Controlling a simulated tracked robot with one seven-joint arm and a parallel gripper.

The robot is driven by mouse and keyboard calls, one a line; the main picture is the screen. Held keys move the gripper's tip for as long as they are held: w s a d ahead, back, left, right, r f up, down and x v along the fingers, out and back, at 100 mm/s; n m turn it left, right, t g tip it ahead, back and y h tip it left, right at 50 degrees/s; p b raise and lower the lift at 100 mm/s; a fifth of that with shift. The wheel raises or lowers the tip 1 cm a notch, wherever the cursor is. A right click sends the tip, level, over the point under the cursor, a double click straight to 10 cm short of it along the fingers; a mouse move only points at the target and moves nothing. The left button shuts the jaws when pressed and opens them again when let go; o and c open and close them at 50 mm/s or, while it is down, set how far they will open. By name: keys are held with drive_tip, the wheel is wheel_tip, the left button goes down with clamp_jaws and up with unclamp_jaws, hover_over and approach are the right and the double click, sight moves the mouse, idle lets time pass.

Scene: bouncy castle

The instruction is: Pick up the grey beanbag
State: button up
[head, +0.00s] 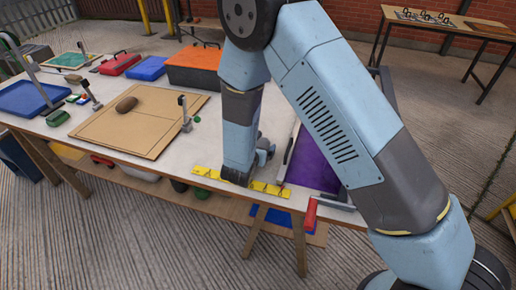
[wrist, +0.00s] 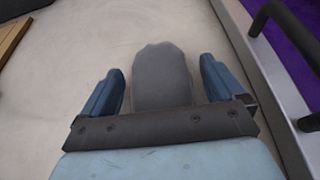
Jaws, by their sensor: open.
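The grey beanbag (wrist: 161,76) lies on the pale table top in the wrist view, a rounded grey lump between my fingers. My gripper (wrist: 161,84) is open, with one blue finger on each side of the beanbag and a visible gap on both sides. The beanbag's near end is hidden behind the gripper's dark crossbar. In the head view my arm reaches down to the table near its front edge, and a small grey part shows beside the wrist; I cannot tell if it is the beanbag.
A purple panel in a grey frame (head: 314,165) lies close to the right of my gripper, with a dark handle (wrist: 287,33). A brown board (head: 134,128) with a brown lump (head: 127,104) is to the left. Yellow-and-black tape (head: 211,174) marks the front edge. An orange-lidded box (head: 195,66) stands behind.

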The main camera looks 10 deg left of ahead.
drive_tip(key=shift+c, duration=0.3)
drive_tip(key=c, duration=1.3)
